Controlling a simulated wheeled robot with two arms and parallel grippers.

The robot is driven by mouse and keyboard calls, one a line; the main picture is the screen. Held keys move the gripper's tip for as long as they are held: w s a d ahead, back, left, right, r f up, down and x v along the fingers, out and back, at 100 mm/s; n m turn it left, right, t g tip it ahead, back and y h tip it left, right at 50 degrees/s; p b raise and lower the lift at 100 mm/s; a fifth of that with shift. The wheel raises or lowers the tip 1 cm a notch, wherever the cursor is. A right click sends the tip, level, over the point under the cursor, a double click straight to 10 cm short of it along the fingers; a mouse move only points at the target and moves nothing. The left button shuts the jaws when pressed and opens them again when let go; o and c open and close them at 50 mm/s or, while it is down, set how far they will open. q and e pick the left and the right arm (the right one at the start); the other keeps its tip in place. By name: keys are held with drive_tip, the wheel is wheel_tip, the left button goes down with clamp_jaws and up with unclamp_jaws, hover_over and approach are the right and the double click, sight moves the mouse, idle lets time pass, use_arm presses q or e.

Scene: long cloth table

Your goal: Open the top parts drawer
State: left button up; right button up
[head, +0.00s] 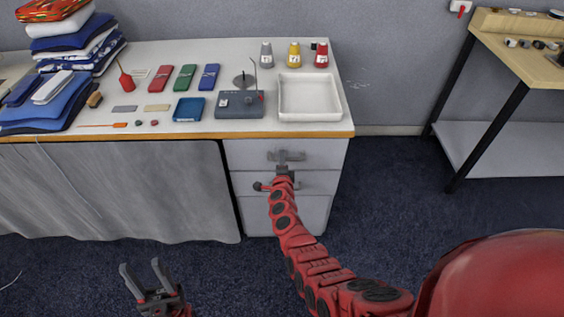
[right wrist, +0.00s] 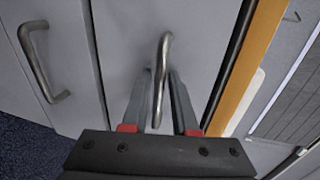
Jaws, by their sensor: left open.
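The top parts drawer (head: 325,152) is the upper grey front under the table's right end, and it looks closed. Its metal bar handle (right wrist: 164,50) runs upright in the right wrist view. My right gripper (head: 285,158) is at this handle; in the right wrist view its two fingers (right wrist: 160,90) stand on either side of the bar, with narrow gaps showing. The fingers look open around the handle, and contact is not clear. My left gripper (head: 143,275) is open and empty, low over the floor in front of the grey curtain.
Lower drawers (head: 315,210) lie below, with another bar handle (right wrist: 42,65) at left in the wrist view. The table top (head: 225,75) holds a white tray (head: 310,118), bottles, tools and folded cloth. A side bench (head: 525,55) stands right; carpet in front is clear.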

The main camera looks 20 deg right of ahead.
clamp_jaws()
idle(1.5)
